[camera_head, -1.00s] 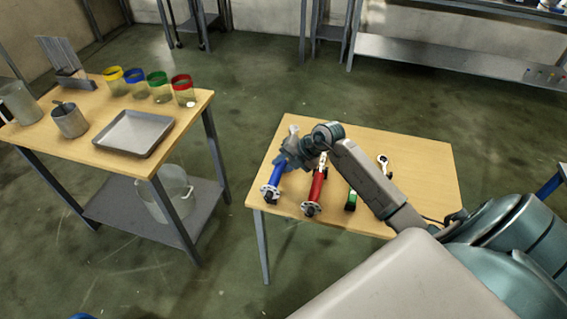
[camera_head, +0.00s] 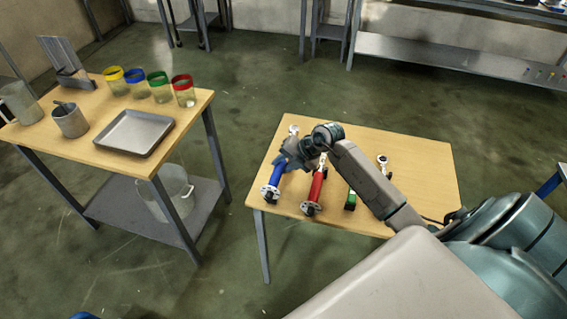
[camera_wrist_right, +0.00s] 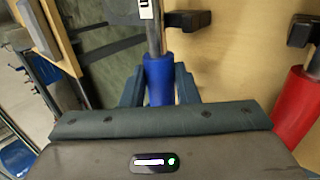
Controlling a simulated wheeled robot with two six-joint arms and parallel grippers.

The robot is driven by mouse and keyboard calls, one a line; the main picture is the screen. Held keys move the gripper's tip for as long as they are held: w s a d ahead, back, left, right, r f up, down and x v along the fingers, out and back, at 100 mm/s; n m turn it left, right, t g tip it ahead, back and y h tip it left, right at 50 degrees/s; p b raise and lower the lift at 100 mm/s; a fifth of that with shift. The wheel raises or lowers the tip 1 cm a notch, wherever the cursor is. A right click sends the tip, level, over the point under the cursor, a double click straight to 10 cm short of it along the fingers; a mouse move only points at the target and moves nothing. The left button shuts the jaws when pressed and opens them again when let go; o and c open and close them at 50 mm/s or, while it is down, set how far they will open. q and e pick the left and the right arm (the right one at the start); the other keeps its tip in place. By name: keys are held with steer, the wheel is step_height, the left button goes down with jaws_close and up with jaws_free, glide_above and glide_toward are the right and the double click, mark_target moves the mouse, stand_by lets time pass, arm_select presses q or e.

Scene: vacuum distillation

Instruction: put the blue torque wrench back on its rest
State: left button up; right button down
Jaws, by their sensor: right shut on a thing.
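The blue torque wrench (camera_head: 274,180) is at the left end of the right-hand wooden table, its blue handle end toward the table's front edge. My right gripper (camera_head: 284,161) is shut on the blue handle; in the right wrist view the handle (camera_wrist_right: 158,82) sits between the two fingers (camera_wrist_right: 160,88). The grey shaft (camera_wrist_right: 153,36) runs past a black rest bracket (camera_wrist_right: 187,20), which shows beside it. I cannot tell whether the shaft touches or lies in the rest. My left gripper is not in view.
A red wrench (camera_head: 315,188) lies just right of the blue one, and a green-handled one (camera_head: 351,199) further right. Another black bracket (camera_wrist_right: 301,30) stands near the red handle. The table's right part (camera_head: 425,170) is clear. A second table (camera_head: 189,120) holds jars and a tray.

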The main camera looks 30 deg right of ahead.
steer(key=shift+f+b, duration=0.95)
steer(key=shift+f, duration=0.45)
steer(key=c, duration=1)
jaws_free()
steer(key=shift+c, duration=0.2)
steer(key=shift+s+f, duration=0.1)
steer(key=b+v, duration=0.1)
steer(key=v, duration=0.9)
steer(key=shift+s+r+b, duration=0.2)
steer(key=shift+r+b, duration=0.1)
steer(key=shift+r, duration=0.05)
steer(key=shift+d, duration=0.1)
